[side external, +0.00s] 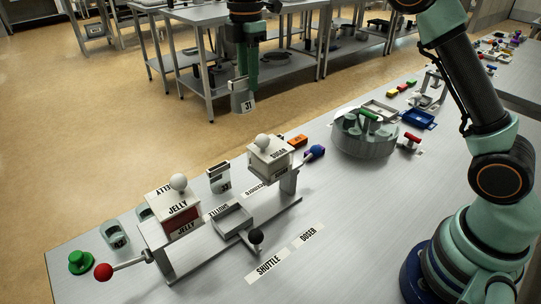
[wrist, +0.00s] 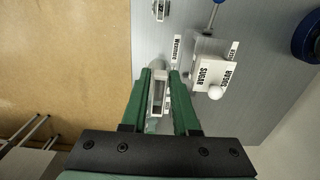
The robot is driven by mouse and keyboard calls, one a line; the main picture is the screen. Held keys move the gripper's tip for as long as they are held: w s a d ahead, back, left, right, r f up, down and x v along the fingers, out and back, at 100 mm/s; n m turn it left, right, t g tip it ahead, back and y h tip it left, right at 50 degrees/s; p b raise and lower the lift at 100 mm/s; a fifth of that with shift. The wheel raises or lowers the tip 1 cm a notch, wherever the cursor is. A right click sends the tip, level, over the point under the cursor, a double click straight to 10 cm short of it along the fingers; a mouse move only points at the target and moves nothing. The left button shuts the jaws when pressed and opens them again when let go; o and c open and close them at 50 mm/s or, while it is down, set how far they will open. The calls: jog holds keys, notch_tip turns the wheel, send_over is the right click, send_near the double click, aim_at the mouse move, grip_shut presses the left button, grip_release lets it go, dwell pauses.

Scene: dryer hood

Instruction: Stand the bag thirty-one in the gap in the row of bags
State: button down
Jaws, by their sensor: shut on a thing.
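My gripper (side external: 244,86) hangs high over the far edge of the table, pointing down. It is shut on a small pale bag (side external: 243,103) marked 31, which hangs upright clear of the table. In the wrist view the bag (wrist: 158,95) sits between the two green fingers (wrist: 160,76). A row of similar pale bags runs along the table's far side: one bag (side external: 116,234) at left, one (side external: 143,213) partly hidden by the JELLY box, and one (side external: 218,180) farther right. A wide space lies between the last two, partly hidden by that box.
The JELLY box (side external: 172,207) and SUGAR box (side external: 269,158), both with white knobs, stand in front of the row, with a grey tray (side external: 232,218) between. A red-knobbed lever (side external: 103,271) and green button (side external: 81,262) are at left. A round drum (side external: 365,139) stands right.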

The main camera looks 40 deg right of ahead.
jog(key=f, duration=2)
jog(key=shift+w+d+f, duration=0.1)
jog(key=shift+w+d, duration=0.1)
jog(key=shift+d, duration=0.15)
jog(key=c, duration=0.7)
grip_release()
